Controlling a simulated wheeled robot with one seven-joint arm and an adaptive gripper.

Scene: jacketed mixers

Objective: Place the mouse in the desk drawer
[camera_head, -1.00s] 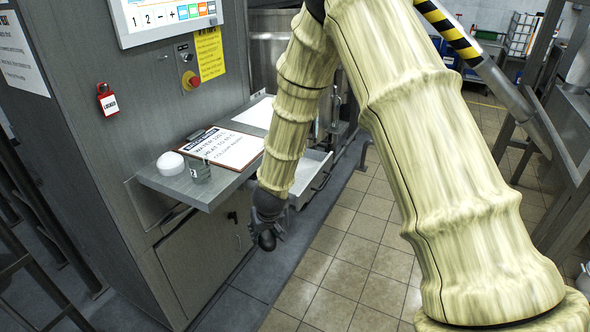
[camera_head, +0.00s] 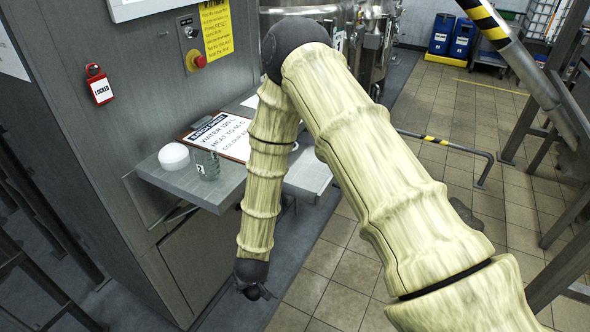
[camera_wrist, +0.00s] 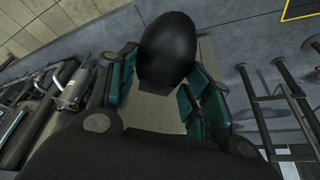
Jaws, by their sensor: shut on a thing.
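My gripper (camera_head: 254,291) hangs low in front of the desk, near the floor in the head view. In the wrist view its teal-padded fingers (camera_wrist: 164,82) are shut on a smooth black rounded mouse (camera_wrist: 167,52). In the head view the mouse cannot be told apart from the dark gripper. The desk drawer (camera_head: 311,178) appears as a light grey box jutting out at the desk's right end, partly behind my arm. Its inside is hard to make out. The gripper is lower than the drawer and to its left in the picture.
The desk (camera_head: 188,184) holds a white round object (camera_head: 173,156), a clear container (camera_head: 205,164) and a clipboard (camera_head: 226,136). A grey cabinet with a red lock tag (camera_head: 100,88) stands at left. A low rail (camera_head: 455,144) stands at right. Tiled floor between is open.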

